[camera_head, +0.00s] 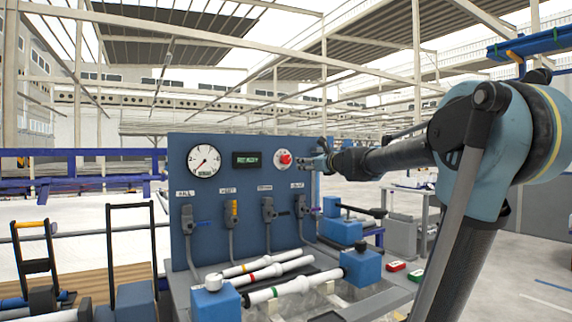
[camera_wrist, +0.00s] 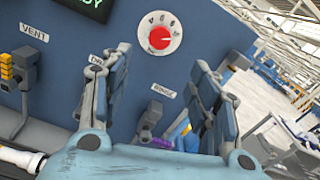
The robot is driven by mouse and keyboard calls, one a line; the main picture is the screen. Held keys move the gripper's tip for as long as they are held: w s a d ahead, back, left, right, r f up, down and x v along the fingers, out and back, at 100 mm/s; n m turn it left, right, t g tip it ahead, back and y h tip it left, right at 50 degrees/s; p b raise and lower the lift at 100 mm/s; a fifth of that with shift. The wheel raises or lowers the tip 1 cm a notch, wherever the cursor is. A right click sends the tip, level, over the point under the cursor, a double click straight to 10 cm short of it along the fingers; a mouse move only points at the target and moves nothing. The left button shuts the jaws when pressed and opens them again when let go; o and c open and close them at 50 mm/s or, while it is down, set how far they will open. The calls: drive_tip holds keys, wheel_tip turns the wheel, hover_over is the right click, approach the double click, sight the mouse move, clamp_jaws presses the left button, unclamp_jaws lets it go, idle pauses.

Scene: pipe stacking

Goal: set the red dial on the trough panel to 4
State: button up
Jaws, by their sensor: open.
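The red dial (camera_head: 285,159) sits on a round white plate at the upper right of the blue trough panel (camera_head: 223,213). In the wrist view the red dial (camera_wrist: 159,38) is above the gap between my fingers, with dark marks around its plate. I cannot tell which number it points to. My gripper (camera_head: 318,163) is just right of the dial in the head view, close to the panel's right edge. In the wrist view my gripper (camera_wrist: 162,66) is open, its two fingers spread, with nothing between them. The fingers appear apart from the dial.
A round gauge (camera_head: 204,160) and a display with green text (camera_head: 246,159) are left of the dial. Several labelled levers, including a yellow one (camera_head: 231,213), line the panel below. White pipes with coloured bands (camera_head: 272,271) lie in front, between blue blocks.

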sight(287, 159)
drive_tip(key=x, duration=1.7)
drive_tip(key=shift+a, duration=0.1)
drive_tip(key=c, duration=1.1)
